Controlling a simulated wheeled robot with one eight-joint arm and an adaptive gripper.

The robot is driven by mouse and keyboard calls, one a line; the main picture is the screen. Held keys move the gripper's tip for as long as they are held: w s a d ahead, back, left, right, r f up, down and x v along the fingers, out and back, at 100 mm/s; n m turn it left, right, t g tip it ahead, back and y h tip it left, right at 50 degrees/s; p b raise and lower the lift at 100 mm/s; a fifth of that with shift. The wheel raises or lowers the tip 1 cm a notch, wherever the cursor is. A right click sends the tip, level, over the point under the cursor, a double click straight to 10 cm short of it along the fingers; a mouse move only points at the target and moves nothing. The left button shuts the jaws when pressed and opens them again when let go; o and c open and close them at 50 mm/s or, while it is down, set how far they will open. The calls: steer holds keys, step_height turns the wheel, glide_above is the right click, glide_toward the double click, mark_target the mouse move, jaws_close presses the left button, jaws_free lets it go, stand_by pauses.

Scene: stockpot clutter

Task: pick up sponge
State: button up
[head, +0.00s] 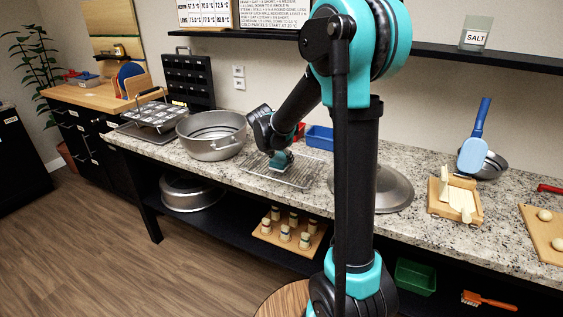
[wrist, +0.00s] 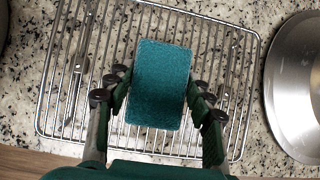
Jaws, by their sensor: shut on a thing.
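The sponge (wrist: 160,84) is a teal rectangular block, seen in the wrist view between the two fingers of my gripper (wrist: 160,95). The fingers touch its left and right sides, and my gripper is shut on it. In the head view the sponge (head: 281,160) shows at the end of my gripper (head: 279,155), over the wire rack (head: 309,171). I cannot tell whether the sponge is clear of the rack. The rack also spreads under the sponge in the wrist view (wrist: 215,32).
A large steel pot (head: 211,146) stands left of the rack. A round metal lid (head: 385,187) lies to the right, partly behind my arm. A blue bin (head: 320,137) is behind the rack. A wooden press (head: 455,195) sits further right on the granite counter.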

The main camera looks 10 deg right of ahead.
mark_target(281, 157)
steer(key=shift+r, duration=0.1)
step_height(281, 157, up, 20)
stand_by(0.5)
